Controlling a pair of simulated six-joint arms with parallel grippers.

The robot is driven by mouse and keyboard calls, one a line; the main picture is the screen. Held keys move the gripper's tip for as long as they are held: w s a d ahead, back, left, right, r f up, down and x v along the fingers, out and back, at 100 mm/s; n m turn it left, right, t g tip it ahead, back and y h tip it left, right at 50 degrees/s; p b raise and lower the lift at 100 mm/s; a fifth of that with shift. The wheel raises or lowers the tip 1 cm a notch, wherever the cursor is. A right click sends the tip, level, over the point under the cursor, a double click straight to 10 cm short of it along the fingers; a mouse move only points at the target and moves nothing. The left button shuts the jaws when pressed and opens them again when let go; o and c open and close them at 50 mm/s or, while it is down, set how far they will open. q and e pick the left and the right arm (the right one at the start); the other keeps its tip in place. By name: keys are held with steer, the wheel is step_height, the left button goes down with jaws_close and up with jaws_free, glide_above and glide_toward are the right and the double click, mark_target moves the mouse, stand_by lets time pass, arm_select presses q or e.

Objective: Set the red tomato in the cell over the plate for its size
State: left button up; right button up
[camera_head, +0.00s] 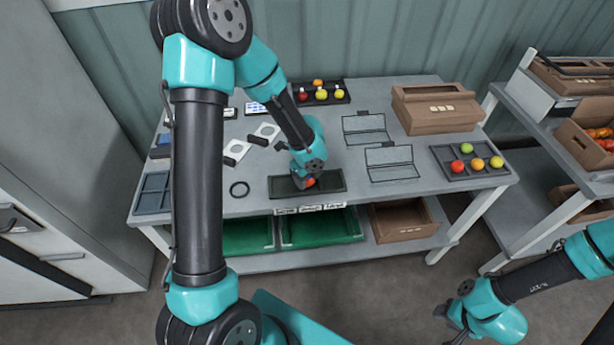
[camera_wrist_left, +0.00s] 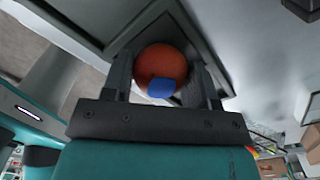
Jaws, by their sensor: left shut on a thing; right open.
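My left gripper (camera_head: 308,183) is shut on a red tomato (camera_head: 310,182), low at the long dark green tray (camera_head: 332,181) by the table's front edge. In the left wrist view the red tomato (camera_wrist_left: 160,62) sits between the two fingers of my left gripper (camera_wrist_left: 165,75), with a blue patch on its near side. Whether it touches the tray floor I cannot tell. Several small white label plates (camera_head: 310,208) line the table edge below the tray; their text is too small to read. My right gripper (camera_head: 458,325) is open and empty, low at the right, away from the table.
A dark tray (camera_head: 475,174) of coloured tomatoes stands at the right, another (camera_head: 322,101) at the back. Green crates (camera_head: 318,229) sit below.

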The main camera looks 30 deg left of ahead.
arm_select(q)
steer(key=o, duration=0.8)
steer(key=c, duration=0.3)
steer(key=shift+c, duration=0.2)
steer(key=shift+r, duration=3.45)
